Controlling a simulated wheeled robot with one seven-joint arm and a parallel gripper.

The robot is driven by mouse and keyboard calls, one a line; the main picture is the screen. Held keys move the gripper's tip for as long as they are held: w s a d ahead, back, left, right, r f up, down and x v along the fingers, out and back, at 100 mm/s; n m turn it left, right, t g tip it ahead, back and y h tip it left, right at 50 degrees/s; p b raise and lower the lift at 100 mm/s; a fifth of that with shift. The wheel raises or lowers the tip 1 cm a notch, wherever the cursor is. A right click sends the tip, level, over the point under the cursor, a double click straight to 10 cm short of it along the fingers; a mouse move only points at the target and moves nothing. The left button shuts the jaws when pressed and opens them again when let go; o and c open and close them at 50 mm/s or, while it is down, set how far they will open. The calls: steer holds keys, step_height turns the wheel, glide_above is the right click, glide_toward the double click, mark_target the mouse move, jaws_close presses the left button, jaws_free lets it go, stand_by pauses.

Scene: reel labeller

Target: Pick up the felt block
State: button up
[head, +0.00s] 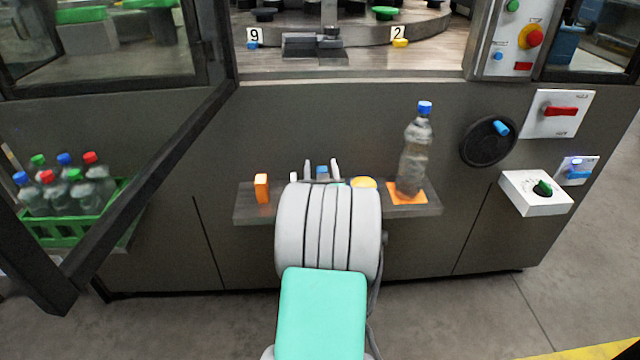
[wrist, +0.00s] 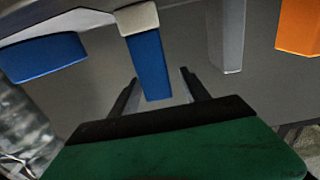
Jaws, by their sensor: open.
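My gripper (head: 321,165) is open over the middle of the shelf, its two pale fingers apart. In the wrist view my gripper (wrist: 158,76) shows two dark fingertips. A blue block (wrist: 151,66) with an off-white end lies ahead between the fingertips, untouched as far as I can tell; it looks like the felt block. In the head view a small blue piece (head: 322,172) shows between the fingers, and my arm hides its lower part.
An orange block (head: 262,188) stands on the shelf (head: 248,213) at left. A bottle (head: 414,160) with a blue cap stands on an orange mat at right, near a yellow round thing (head: 363,182). A green crate (head: 75,232) of bottles and an open door frame (head: 150,155) are left.

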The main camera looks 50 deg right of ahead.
steer(key=shift+x, duration=0.95)
jaws_close()
